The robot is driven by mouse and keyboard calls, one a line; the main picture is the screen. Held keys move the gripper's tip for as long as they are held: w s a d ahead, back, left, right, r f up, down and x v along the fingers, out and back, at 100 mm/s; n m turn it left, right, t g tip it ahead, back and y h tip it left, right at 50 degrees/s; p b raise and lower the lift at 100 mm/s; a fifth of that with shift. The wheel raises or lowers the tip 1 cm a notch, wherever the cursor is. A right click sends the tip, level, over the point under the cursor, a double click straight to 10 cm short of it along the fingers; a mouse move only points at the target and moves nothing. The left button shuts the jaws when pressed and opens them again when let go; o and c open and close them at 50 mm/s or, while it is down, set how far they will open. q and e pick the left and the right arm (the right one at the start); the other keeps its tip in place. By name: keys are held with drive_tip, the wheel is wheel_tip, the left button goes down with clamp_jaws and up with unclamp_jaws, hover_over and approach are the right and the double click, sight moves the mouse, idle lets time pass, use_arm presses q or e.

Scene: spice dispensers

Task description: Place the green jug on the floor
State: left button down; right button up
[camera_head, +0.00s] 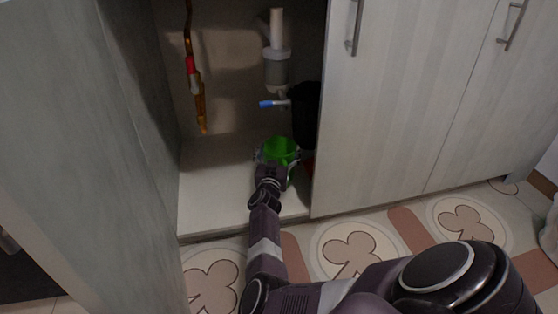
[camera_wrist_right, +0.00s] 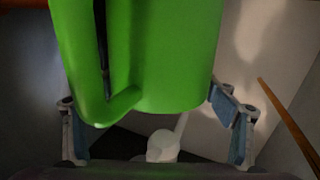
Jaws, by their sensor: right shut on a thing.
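The green jug (camera_head: 281,148) is inside the open cabinet under the sink, near the front right of the cabinet floor. My right gripper (camera_head: 277,160) reaches in from the front and is shut on the jug; the gripper hides its lower part. In the right wrist view the jug (camera_wrist_right: 165,55) fills the upper middle, with its handle (camera_wrist_right: 100,100) toward the left. The gripper's fingers (camera_wrist_right: 157,120) stand on both sides of it. Whether the jug's base touches the cabinet floor cannot be told. The patterned tile floor (camera_head: 375,225) lies in front of the cabinet. My left gripper is not in view.
The open cabinet door (camera_head: 85,120) stands at the left. A closed door (camera_head: 385,110) bounds the opening on the right. A drain pipe (camera_head: 277,65), a blue-handled valve (camera_head: 270,103) and a copper pipe (camera_head: 200,105) are behind the jug. The left part of the cabinet floor (camera_head: 212,190) is clear.

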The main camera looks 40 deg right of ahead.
drive_tip(key=shift+f+b, duration=0.75)
drive_tip(key=shift+f, duration=0.6)
drive_tip(key=shift+f, duration=0.15)
drive_tip(key=o, duration=1.7)
drive_tip(key=shift+c, duration=0.2)
